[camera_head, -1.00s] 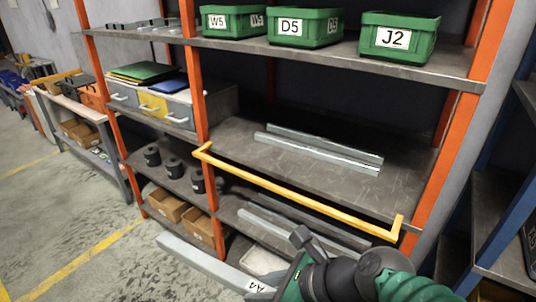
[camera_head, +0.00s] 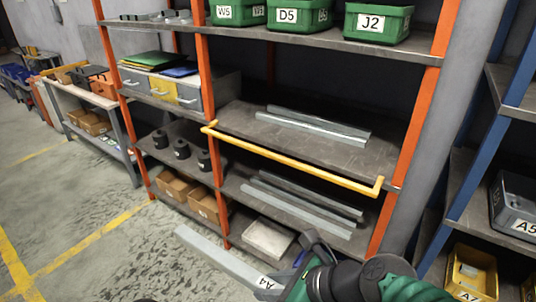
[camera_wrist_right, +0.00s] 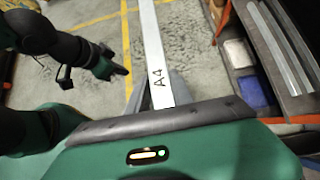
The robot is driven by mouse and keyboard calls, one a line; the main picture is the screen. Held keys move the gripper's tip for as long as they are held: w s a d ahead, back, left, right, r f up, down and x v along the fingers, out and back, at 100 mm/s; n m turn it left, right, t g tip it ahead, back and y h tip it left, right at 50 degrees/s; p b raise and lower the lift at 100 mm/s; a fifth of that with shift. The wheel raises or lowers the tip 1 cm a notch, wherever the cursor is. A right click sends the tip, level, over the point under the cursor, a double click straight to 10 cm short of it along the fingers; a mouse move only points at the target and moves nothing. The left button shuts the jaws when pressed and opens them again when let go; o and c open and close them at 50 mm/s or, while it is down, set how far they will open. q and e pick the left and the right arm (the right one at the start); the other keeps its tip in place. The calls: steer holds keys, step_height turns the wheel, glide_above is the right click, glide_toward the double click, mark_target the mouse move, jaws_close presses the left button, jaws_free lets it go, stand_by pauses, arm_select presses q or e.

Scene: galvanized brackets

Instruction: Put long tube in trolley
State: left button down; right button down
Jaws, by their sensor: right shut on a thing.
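The long tube (camera_head: 215,253) is a pale grey metal bar with an A4 label near its right end. My right gripper (camera_head: 285,281) is shut on it near that labelled end, and the bar extends left and away, in front of the shelf. In the right wrist view the tube (camera_wrist_right: 152,45) runs from the gripper toward the top edge above the floor. My left gripper (camera_wrist_right: 115,69) shows small and dark at the upper left of that view, apart from the tube; its jaws are unclear. I cannot make out a trolley in either view.
An orange-post shelf (camera_head: 205,90) stands ahead, with a yellow rail (camera_head: 290,162), grey brackets (camera_head: 312,128) and green bins (camera_head: 377,22). A blue-post rack (camera_head: 480,165) with a yellow bin (camera_head: 470,270) stands close at right. Open floor (camera_head: 90,240) lies at left.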

steer(key=w+d+f+m+t+h, duration=0.2)
steer(key=w+d+f+m, duration=0.3)
steer(key=d+f, duration=0.4)
steer(key=w+d+f+m+t+h, duration=0.2)
steer(key=w+d+f+m+h, duration=0.3)
steer(key=d+f, duration=0.5)
steer(key=w+f+m, duration=0.1)
steer(key=w, duration=0.1)
steer(key=shift+w+f, duration=0.15)
steer(key=shift+w, duration=0.25)
steer(key=shift+s+r, duration=0.1)
steer(key=shift+r, duration=0.1)
